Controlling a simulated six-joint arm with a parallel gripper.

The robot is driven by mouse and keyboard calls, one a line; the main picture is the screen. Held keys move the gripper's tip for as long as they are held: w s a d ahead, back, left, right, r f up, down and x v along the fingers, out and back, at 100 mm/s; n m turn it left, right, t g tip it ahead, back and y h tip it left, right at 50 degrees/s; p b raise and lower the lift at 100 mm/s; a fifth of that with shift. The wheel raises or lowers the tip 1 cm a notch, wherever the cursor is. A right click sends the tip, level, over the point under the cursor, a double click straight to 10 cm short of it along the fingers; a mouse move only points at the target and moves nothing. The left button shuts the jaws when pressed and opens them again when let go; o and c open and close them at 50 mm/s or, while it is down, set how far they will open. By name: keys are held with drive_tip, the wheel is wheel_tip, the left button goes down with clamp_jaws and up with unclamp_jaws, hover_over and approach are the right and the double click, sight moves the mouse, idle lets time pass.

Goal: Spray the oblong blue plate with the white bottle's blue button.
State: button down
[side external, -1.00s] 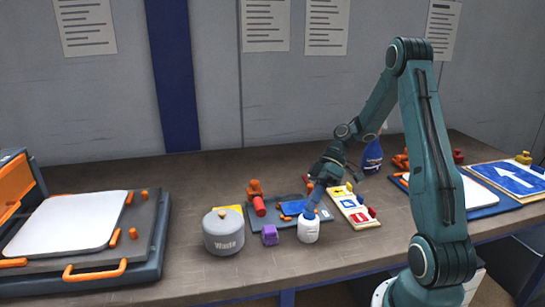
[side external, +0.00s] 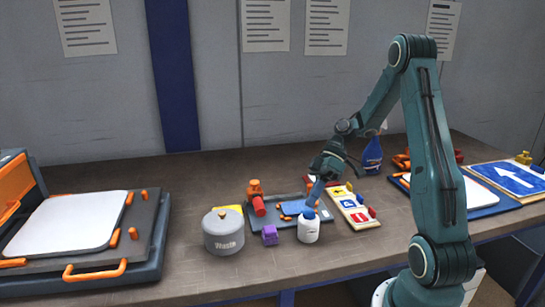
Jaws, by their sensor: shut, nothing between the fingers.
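The white bottle (side external: 308,232) stands upright near the front of the table. Its blue button (side external: 309,213) is on top. My gripper (side external: 312,202) points down at the button from above with its fingers shut and empty. The fingertips are at or just above the button; I cannot tell whether they touch it. The oblong blue plate (side external: 291,208) lies on a grey-blue mat behind the bottle, partly hidden by my gripper.
A grey waste pot (side external: 223,235) and a purple block (side external: 269,235) stand left of the bottle. A white sign tray (side external: 355,210) is at the right, with a blue spray bottle (side external: 373,155) behind.

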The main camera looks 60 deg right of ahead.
drive_tip(key=shift+r, duration=0.15)
drive_tip(key=shift+r, duration=2.85)
idle(0.6)
wheel_tip(320, 180, up, 3)
drive_tip(key=shift+f, duration=0.15)
drive_tip(key=shift+f, duration=0.1)
idle(0.3)
drive_tip(key=shift+f, duration=4.3)
drive_tip(key=shift+f, duration=0.45)
